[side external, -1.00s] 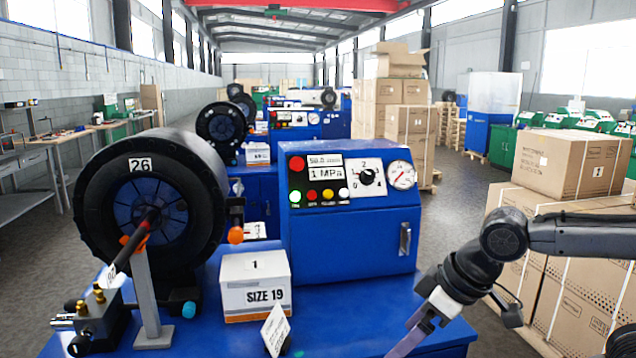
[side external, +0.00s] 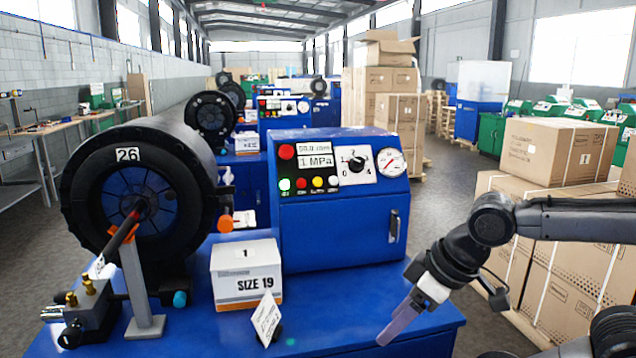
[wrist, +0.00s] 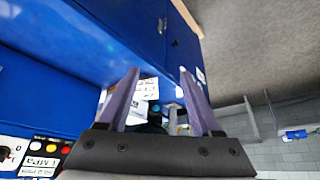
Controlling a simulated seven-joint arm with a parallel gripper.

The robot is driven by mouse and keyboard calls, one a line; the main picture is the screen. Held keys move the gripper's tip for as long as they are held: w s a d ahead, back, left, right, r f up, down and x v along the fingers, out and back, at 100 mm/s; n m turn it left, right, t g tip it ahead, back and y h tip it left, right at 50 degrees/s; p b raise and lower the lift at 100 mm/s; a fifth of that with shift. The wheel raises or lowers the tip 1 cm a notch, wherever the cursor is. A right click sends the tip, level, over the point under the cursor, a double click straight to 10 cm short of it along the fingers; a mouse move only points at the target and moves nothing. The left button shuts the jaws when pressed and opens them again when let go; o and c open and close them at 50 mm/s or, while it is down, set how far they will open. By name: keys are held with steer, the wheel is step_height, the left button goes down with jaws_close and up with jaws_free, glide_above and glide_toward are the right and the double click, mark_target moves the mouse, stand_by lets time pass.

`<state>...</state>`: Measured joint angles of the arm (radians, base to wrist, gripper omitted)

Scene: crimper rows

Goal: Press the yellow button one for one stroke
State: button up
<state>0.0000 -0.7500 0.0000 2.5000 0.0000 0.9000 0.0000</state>
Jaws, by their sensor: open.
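The yellow button (side external: 317,182) is a small round button in the lower row on the blue crimper's control panel. It sits between a red button (side external: 301,183) and a white one (side external: 333,181). My gripper (side external: 388,334) is low, to the right of the panel and in front of it, pointing down and left. It is apart from the button. In the wrist view my gripper (wrist: 160,76) is open and empty between its two purple-grey fingers. The panel shows upside down at that view's lower left, partly cut off.
A larger red button (side external: 287,152), a dial (side external: 356,164) and a gauge (side external: 391,162) share the panel. A SIZE 19 box (side external: 246,275) and a tilted white card (side external: 266,318) stand on the blue table left of my gripper. Cartons (side external: 556,150) are stacked at the right.

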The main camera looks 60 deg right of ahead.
jaws_close()
stand_by(1.4)
